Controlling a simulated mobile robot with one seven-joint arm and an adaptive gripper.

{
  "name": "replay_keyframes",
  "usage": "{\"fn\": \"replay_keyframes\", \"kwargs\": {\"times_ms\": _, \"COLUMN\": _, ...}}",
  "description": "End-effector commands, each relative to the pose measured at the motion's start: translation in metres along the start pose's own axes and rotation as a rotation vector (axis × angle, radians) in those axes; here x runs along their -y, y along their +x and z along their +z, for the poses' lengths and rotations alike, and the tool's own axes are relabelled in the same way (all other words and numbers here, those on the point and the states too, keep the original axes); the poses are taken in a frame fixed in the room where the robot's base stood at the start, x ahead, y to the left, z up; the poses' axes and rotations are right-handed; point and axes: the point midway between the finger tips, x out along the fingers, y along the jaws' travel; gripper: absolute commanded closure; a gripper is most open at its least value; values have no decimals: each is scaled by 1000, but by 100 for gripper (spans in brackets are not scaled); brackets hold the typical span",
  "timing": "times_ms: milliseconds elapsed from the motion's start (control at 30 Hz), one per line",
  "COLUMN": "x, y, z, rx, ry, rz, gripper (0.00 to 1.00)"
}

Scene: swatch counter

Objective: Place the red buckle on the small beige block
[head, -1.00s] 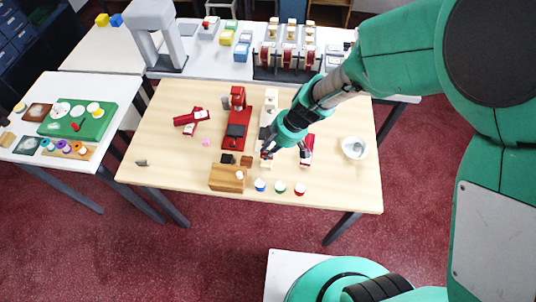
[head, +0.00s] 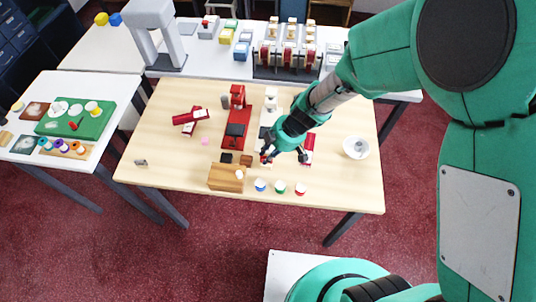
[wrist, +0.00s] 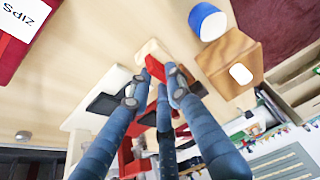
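The red buckle (wrist: 155,68) shows in the wrist view just beyond my fingertips, close to the right one. It overlaps the near end of the small beige block (wrist: 150,48); whether it rests on the block or is above it, I cannot tell. In the head view a small red spot, likely the buckle (head: 264,158), shows by the left fingertip. My gripper (wrist: 153,84) points down over this spot with its fingers apart. A gap shows between the left fingertip and the buckle, so it looks open. The fingers hide part of the area.
A wooden block (head: 226,178) and blue (head: 260,184), green (head: 280,187) and red (head: 300,188) capped pots stand along the front. A red press (head: 237,115) is behind. A white bowl (head: 356,148) stands at the right. The table's left front is mostly clear.

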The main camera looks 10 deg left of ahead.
Motion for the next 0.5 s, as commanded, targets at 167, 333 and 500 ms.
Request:
{"fn": "replay_keyframes", "kwargs": {"times_ms": 167, "x": 0, "y": -1, "z": 0, "rx": 0, "ry": 0, "rz": 0, "gripper": 67}}
{"fn": "replay_keyframes", "kwargs": {"times_ms": 333, "x": 0, "y": -1, "z": 0, "rx": 0, "ry": 0, "rz": 0, "gripper": 67}}
{"fn": "replay_keyframes", "kwargs": {"times_ms": 500, "x": 0, "y": -2, "z": -1, "rx": 0, "ry": 0, "rz": 0, "gripper": 67}}
